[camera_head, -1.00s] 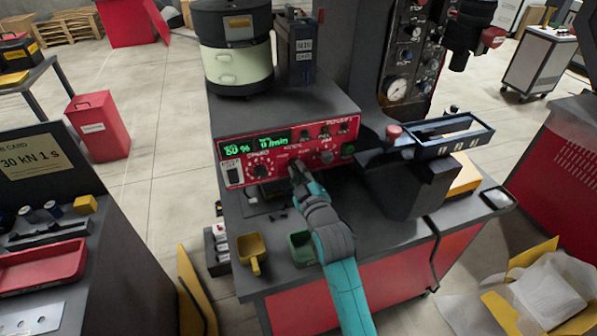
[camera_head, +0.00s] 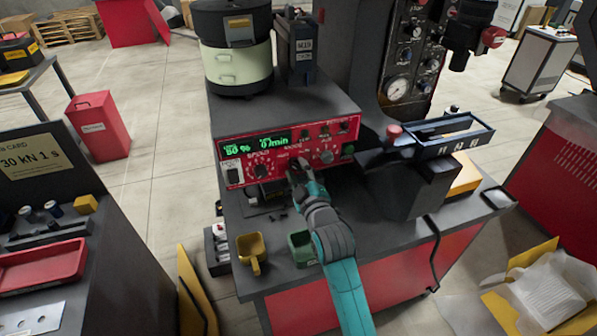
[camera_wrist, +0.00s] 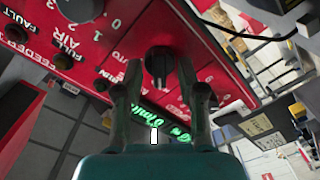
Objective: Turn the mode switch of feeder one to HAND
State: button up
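Feeder one's red control panel (camera_head: 345,133) carries lit green displays and several knobs. In the wrist view the panel (camera_wrist: 215,80) appears turned over, with "AUTO", "0" and "FEEDER" lettering. A black rotary switch (camera_wrist: 158,60) with a raised grip bar lies between my fingertips; "AUTO" is printed to its left. The bar runs nearly up and down in that view. No HAND label is readable. My gripper (camera_wrist: 160,75) is open, one finger on each side of the switch; I cannot tell whether they touch it. In the head view my gripper (camera_head: 294,170) is at the panel's lower middle and hides this switch.
The bowl feeder (camera_head: 236,60) stands above the panel. A yellow scoop (camera_head: 251,250) and a green cup (camera_head: 302,248) sit on the bench below, near my arm. A dark blue tray (camera_head: 440,132) and dark block stand to the right.

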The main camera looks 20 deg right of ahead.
jog(key=shift+s, duration=0.1)
jog(key=s, duration=1.2)
jog(key=shift+w, duration=0.1)
jog(key=shift+f, duration=0.1)
jog(key=s+f+m+g, duration=0.1)
jog(key=s+f, duration=0.3)
jog(key=s, duration=0.3)
jog(key=s+f+m, duration=0.2)
jog(key=s+f, duration=0.1)
jog(key=s, duration=0.4)
jog(key=s+f+m+g, duration=0.1)
jog(key=s+f, duration=0.3)
jog(key=s, duration=0.3)
jog(key=s+r+m+g, duration=0.1)
jog(key=s+m, duration=0.4)
jog(key=s, duration=1.5)
jog(key=shift+r, duration=0.4)
